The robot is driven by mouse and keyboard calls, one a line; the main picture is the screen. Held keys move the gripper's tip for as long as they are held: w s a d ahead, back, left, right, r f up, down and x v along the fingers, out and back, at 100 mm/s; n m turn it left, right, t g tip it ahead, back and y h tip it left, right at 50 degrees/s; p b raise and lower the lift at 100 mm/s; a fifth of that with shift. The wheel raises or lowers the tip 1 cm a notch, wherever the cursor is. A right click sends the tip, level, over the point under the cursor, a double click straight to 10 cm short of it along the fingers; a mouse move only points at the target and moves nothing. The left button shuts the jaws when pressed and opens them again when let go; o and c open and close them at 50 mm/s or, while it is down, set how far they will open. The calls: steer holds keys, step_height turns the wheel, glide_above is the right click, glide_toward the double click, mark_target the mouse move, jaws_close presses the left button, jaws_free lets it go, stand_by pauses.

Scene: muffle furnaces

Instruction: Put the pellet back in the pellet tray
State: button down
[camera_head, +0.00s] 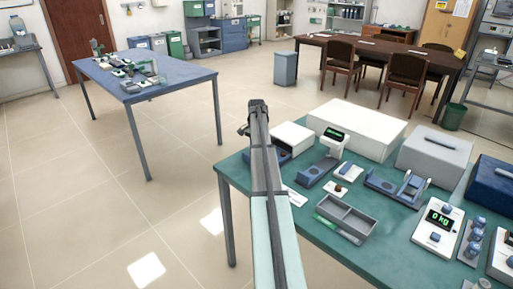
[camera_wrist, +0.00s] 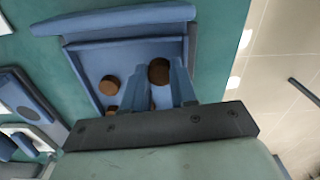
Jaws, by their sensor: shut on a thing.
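In the wrist view, my gripper (camera_wrist: 158,72) is shut on a dark brown round pellet (camera_wrist: 159,69), held between the tips of its two pale blue fingers. It is over a blue walled tray (camera_wrist: 88,55), which I take for the pellet tray. More brown pellets lie in this tray, one (camera_wrist: 109,85) to the left of the fingers and others partly hidden by the fingers. I cannot tell whether the held pellet touches the tray floor. In the head view, my arm hides the gripper, and a blue box-like part (camera_head: 281,157) shows beside the arm.
Bare floor lies left of the bench.

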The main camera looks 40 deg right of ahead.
steer(key=shift+f, duration=0.6)
steer(key=c, duration=0.8)
jaws_free()
steer(key=shift+o, duration=0.2)
steer(key=o, duration=0.3)
steer(key=shift+o, duration=0.2)
steer(key=shift+r, duration=3.95)
